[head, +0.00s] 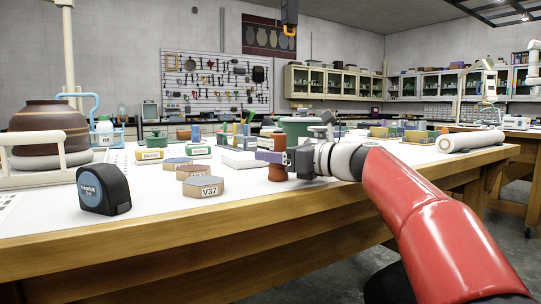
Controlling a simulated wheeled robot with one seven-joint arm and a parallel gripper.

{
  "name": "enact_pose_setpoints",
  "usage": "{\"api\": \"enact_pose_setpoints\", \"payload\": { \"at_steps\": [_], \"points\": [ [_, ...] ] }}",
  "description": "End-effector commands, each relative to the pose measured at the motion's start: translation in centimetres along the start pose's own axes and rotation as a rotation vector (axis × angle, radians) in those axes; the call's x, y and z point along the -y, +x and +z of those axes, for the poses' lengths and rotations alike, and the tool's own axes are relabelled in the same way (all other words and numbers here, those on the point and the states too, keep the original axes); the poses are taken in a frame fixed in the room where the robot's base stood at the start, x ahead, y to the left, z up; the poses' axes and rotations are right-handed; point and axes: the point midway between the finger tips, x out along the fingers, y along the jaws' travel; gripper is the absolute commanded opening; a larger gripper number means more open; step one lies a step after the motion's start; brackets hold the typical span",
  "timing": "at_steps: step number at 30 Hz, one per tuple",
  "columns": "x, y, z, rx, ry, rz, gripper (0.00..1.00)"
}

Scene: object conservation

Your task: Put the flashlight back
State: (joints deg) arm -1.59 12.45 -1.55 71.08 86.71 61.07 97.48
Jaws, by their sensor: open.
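I cannot pick out a flashlight for certain in the head view. My gripper (272,156) reaches in from the right over the white tabletop, pointing left, with its purple finger part seen from the side. It is open. A reddish-brown upright object (277,172) shows just below and behind the fingers; I cannot tell whether they touch it. My wrist and fingers hide part of the table behind them.
A black tape measure (103,190) stands near the table's front left edge. Hexagonal blocks, one marked V37 (203,187), lie left of my gripper. A large brown pot (48,130) is far left. A white roll (470,141) lies at right. Small boxes and containers fill the middle.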

Motion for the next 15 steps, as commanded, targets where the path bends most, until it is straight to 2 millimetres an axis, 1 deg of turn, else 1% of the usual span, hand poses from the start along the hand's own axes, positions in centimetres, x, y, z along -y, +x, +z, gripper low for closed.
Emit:
{"api": "enact_pose_setpoints", "payload": {
  "at_steps": [1, 9, 12, 15],
  "points": [
    [0.0, -1.1, 0.0, 0.001, -0.001, -0.004, 0.55],
    [0.0, -7.0, 0.0, 0.000, -0.001, -0.005, 0.55],
    [0.0, -8.7, 0.0, 0.001, -0.001, -0.003, 0.55],
    [0.0, -9.8, 0.0, 0.001, 0.000, -0.002, 0.55]
  ]
}}
